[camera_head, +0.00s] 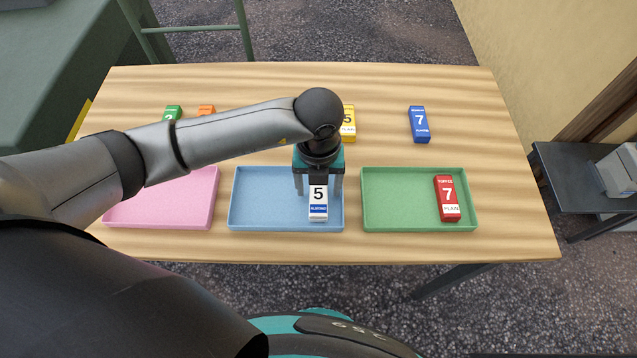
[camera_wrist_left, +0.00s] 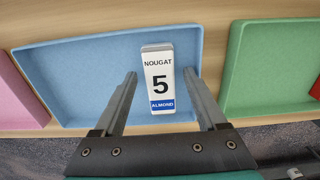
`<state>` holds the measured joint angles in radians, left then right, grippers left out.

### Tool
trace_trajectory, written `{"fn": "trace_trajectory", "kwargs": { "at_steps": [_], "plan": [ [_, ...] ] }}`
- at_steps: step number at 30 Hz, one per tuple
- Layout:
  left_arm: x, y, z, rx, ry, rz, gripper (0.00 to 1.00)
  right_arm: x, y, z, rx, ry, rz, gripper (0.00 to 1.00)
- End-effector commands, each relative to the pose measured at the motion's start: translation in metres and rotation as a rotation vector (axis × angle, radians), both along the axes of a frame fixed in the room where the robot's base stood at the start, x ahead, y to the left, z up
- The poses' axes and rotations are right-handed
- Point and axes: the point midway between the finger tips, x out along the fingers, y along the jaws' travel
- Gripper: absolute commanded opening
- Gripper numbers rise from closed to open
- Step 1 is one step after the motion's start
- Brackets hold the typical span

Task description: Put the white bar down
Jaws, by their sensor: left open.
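The white bar (camera_head: 318,201) is marked with a 5 and has a blue band. It is in the blue tray (camera_head: 262,215), right of the tray's middle. The bar also shows in the left wrist view (camera_wrist_left: 158,82), labelled nougat and almond, between the two fingers. My left gripper (camera_head: 319,190) is open around the bar, with a gap on each side of it in the wrist view. Whether the bar's underside rests flat on the tray is hidden. My right gripper is not in view.
A green tray (camera_head: 400,218) on the right holds a red bar (camera_head: 447,198). A pink tray (camera_head: 165,216) is on the left, partly behind my arm. Along the back lie a blue bar (camera_head: 419,124), a yellow bar (camera_head: 348,124), an orange bar (camera_head: 206,110) and a green bar (camera_head: 172,112).

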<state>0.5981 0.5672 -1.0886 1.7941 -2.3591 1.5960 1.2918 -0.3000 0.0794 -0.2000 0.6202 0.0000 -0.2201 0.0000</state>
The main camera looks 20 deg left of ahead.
Motion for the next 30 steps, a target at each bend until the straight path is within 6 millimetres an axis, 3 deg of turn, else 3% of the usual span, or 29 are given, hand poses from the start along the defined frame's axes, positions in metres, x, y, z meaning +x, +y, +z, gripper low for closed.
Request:
{"fn": "trace_trajectory", "kwargs": {
  "at_steps": [5,18,24,30],
  "plan": [
    [0.001,0.0,0.012,-0.001,-0.003,0.0,0.74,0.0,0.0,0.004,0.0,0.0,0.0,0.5],
    [0.001,0.0,0.102,-0.001,-0.004,-0.001,0.74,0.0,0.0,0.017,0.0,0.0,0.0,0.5],
    [0.0,0.0,0.121,-0.001,-0.001,-0.001,0.74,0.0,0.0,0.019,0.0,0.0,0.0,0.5],
    [0.0,0.0,0.123,0.001,0.0,0.0,0.74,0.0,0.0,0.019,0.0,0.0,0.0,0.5]
  ]
}}
